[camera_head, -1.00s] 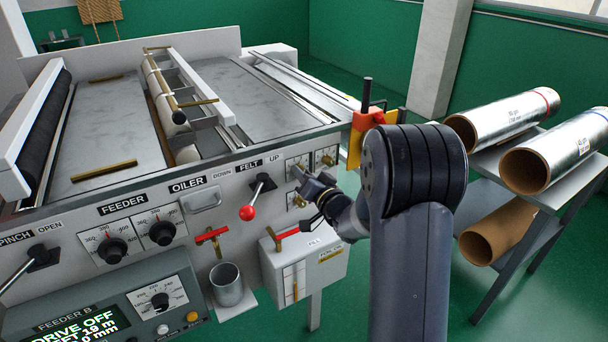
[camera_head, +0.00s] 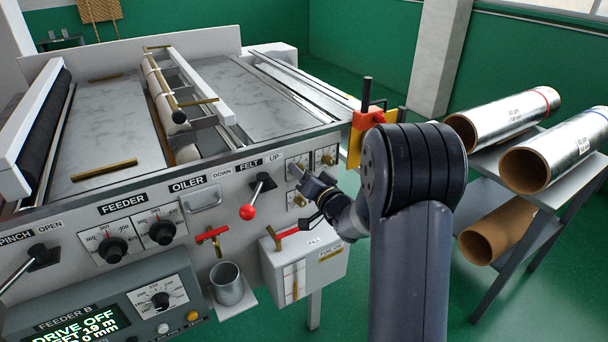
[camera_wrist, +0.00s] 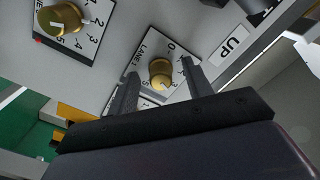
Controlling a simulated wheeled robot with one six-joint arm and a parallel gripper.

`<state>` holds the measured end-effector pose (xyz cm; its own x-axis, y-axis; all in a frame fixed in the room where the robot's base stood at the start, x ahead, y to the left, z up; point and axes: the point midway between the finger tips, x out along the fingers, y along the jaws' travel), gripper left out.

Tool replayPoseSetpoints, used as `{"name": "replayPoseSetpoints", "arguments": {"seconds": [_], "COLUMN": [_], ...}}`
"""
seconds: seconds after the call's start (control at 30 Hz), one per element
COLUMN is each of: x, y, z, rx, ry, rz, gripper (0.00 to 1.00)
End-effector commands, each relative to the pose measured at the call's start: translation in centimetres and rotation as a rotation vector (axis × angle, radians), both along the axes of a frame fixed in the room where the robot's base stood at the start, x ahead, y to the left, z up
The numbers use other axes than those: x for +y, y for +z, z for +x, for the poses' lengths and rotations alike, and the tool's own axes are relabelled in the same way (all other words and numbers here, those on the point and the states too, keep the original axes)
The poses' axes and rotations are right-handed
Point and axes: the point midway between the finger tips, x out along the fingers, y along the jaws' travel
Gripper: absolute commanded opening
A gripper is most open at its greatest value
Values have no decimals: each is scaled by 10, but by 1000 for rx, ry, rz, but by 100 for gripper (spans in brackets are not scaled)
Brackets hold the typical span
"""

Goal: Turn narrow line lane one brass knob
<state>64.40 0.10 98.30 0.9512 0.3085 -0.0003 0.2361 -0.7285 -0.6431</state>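The lane one brass knob (camera_wrist: 160,76) sits on a white dial plate marked LANE 1 with numbers around it in the wrist view. My gripper (camera_wrist: 160,68) is open, with one finger on each side of this knob and a visible gap on both sides. Whether the fingertips touch the plate cannot be told.
A third brass knob (camera_head: 299,199) is below. A red-ball lever (camera_head: 248,211) stands to the left. A white box (camera_head: 318,266) is underneath.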

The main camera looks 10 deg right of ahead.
Motion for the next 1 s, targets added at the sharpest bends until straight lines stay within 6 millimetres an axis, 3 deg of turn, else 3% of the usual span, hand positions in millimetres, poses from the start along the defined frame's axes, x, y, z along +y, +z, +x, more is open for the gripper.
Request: {"name": "replayPoseSetpoints", "arguments": {"seconds": [0.33, 0.7, 1.0], "x": [-4, -26, -34], "y": [0, -1, 0], "z": [-10, -78, -103], "rx": [-1, 0, -1], "ry": [-1, -4, -1], "rz": [-1, 0, -1], "gripper": [48, 48, 48]}}
